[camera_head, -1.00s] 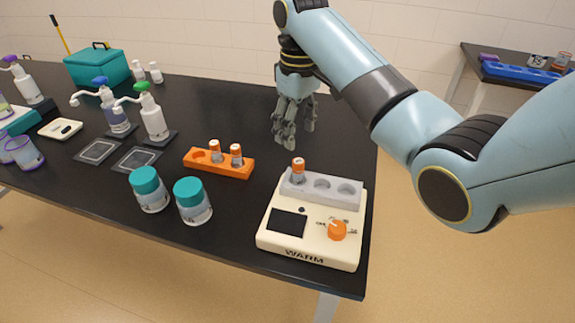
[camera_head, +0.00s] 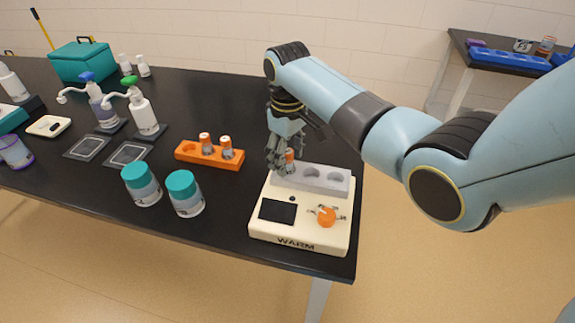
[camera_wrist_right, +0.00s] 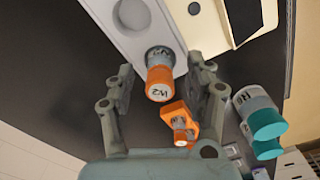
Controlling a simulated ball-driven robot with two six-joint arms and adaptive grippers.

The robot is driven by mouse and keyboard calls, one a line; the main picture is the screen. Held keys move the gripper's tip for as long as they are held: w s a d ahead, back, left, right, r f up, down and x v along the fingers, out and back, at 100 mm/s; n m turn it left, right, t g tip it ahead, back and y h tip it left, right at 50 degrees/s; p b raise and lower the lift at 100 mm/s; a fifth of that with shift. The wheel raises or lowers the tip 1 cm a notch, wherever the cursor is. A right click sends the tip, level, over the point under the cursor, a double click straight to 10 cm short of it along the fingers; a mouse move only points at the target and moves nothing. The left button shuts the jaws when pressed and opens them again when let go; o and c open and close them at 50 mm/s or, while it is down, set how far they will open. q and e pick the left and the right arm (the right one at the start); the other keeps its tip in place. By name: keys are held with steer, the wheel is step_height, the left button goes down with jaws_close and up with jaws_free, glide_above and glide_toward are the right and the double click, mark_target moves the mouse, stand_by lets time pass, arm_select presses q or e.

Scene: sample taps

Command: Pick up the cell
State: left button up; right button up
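The cell (camera_head: 290,157), a small vial with an orange cap, stands in the left hole of the grey block on the cream warmer (camera_head: 300,236). In the right wrist view the cell (camera_wrist_right: 160,78) shows its cap marked W2. My right gripper (camera_head: 280,157) is at the cell and partly covers it in the head view. In the wrist view its two fingers stand apart on either side of the cell, with gaps showing. Two more orange-capped cells (camera_head: 205,143) stand in the orange rack (camera_head: 186,156). My left gripper is not in view.
Two teal-lidded jars (camera_head: 140,183) stand left of the warmer. Pump bottles (camera_head: 143,115), a teal box (camera_head: 84,62) and a small scale (camera_head: 48,126) are farther left. The warmer's other block holes are empty. A side table (camera_head: 500,62) with a blue rack is at the back right.

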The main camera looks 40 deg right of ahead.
jaws_close()
steer(key=shift+r, duration=0.15)
